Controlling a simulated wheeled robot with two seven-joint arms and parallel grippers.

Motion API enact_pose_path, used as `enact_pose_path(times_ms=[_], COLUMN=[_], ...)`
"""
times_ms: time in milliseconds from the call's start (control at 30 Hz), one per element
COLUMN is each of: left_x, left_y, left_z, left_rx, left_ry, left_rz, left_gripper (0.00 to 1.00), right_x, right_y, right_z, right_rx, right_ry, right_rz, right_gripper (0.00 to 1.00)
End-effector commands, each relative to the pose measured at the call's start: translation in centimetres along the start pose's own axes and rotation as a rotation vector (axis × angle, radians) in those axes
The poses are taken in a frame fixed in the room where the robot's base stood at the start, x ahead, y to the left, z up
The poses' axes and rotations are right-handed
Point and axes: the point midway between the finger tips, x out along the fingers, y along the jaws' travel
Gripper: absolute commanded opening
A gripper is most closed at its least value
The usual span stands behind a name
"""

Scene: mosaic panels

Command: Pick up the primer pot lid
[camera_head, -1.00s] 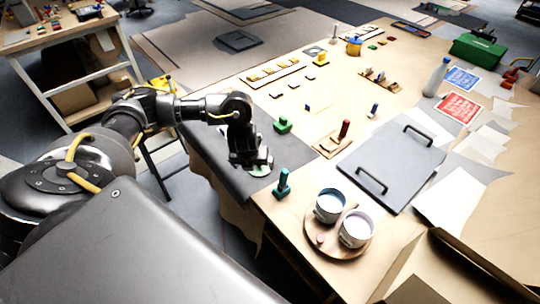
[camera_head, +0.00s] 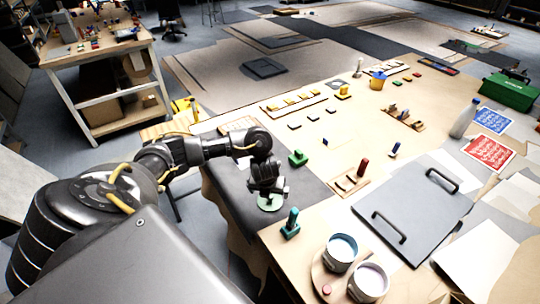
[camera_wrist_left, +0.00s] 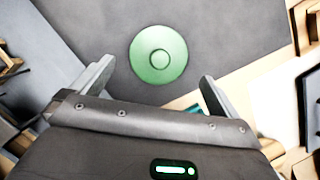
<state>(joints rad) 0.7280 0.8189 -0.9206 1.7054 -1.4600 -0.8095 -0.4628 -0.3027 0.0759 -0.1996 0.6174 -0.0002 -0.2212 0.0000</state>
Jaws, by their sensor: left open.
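The primer pot lid is a pale green disc with a round central knob (camera_wrist_left: 158,54), lying flat on a dark grey mat. In the head view the lid (camera_head: 271,203) is near the mat's front end, partly hidden by my gripper. My left gripper (camera_head: 266,190) is above it, fingers pointing down. In the left wrist view the left gripper (camera_wrist_left: 156,72) is open and empty; the lid shows beyond and between its two fingertips, with no contact visible. My right gripper is not in view.
A teal stamp-like block (camera_head: 291,224) stands close to the lid, and a green block (camera_head: 298,158) sits farther back. Two open pots (camera_head: 341,248) stand on a round wooden tray (camera_head: 318,272). A grey board with handles (camera_head: 414,212) lies to the right.

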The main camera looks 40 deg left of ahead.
Motion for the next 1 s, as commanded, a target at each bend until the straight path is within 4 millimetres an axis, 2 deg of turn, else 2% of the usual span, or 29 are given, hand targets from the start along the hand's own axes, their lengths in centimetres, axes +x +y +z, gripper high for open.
enact_pose_path(times_ms=[100, 267, 400, 500, 633, 933, 1000], left_x=[0.6, 0.8, 2.6, 3.8, 5.4, 5.8, 5.8], left_y=[0.1, 0.1, 0.1, 0.2, 0.1, 0.1, 0.1], left_z=[-0.1, 0.0, -0.3, -0.3, -0.2, -0.2, -0.2], left_rx=[-0.001, -0.002, -0.005, -0.003, -0.002, 0.000, 0.000], left_ry=[0.001, 0.000, 0.004, 0.004, 0.002, -0.001, -0.001], left_rz=[0.001, 0.001, 0.003, 0.005, 0.002, 0.001, 0.001], left_gripper=[1.00, 1.00, 1.00, 1.00, 1.00, 1.00, 0.91], right_x=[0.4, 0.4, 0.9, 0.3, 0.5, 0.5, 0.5], right_y=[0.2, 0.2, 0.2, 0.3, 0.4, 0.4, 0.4], right_z=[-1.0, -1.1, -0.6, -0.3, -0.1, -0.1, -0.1], right_rx=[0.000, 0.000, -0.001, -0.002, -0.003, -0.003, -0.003], right_ry=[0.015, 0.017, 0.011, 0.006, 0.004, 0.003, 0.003], right_rz=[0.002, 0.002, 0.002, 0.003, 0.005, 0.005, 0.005], right_gripper=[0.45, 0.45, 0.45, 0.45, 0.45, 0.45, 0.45])
